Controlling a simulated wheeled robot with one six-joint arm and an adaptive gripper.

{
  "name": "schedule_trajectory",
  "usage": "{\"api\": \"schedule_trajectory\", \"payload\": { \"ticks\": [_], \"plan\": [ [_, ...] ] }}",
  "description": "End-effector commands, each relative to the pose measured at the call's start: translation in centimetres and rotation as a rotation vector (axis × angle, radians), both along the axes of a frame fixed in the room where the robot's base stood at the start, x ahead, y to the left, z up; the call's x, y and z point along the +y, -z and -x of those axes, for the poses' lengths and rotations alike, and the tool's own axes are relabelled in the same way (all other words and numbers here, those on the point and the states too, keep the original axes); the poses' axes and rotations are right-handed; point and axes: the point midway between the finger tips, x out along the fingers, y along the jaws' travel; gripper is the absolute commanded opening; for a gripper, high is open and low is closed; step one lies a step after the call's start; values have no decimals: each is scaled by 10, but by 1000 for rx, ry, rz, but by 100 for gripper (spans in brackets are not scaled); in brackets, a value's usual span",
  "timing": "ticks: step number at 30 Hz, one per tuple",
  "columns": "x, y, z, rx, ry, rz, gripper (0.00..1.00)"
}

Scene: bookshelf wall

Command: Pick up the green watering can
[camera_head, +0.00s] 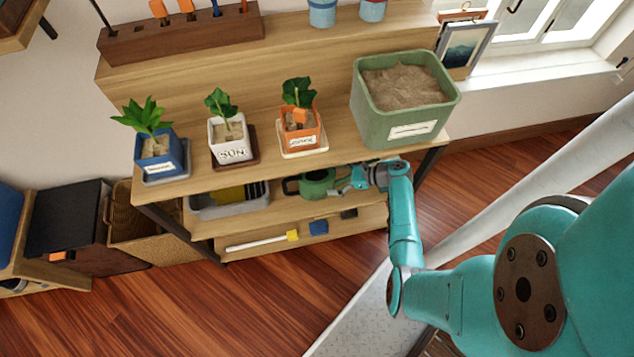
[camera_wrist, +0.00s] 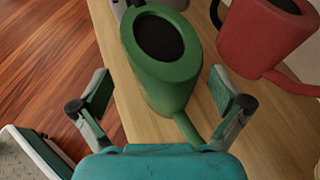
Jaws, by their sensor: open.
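The green watering can (camera_head: 317,184) stands on the shelf below the one with the plants, partly hidden by the upper board and my arm. In the wrist view the can (camera_wrist: 160,72) has a dark round opening, with its spout pointing toward the lower right. My gripper (camera_wrist: 161,92) is open, with one finger on each side of the can's body. The left finger shows a gap to the can; the right finger is close to it, and contact cannot be told. In the head view my gripper (camera_head: 347,187) is at the can's right side.
A red watering can (camera_wrist: 262,38) stands right of the green one. Above are potted plants (camera_head: 230,138) and a green sand planter (camera_head: 400,118). A grey tray (camera_head: 225,207) is left on the can's shelf. A yellow-tipped tool (camera_head: 265,241) lies lower. Wooden floor (camera_head: 190,310) is open in front.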

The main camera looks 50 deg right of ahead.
Motion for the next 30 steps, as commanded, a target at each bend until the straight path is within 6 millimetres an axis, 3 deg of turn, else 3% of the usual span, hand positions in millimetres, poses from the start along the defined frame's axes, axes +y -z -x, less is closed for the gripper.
{"api": "schedule_trajectory", "payload": {
  "ticks": [9,19,25,30],
  "plan": [
    [21,19,-31,1,-3,-1,100],
    [24,21,-35,0,0,0,100],
    [24,21,-35,0,0,0,50],
    [23,20,-36,-2,1,1,47]
  ]
}}
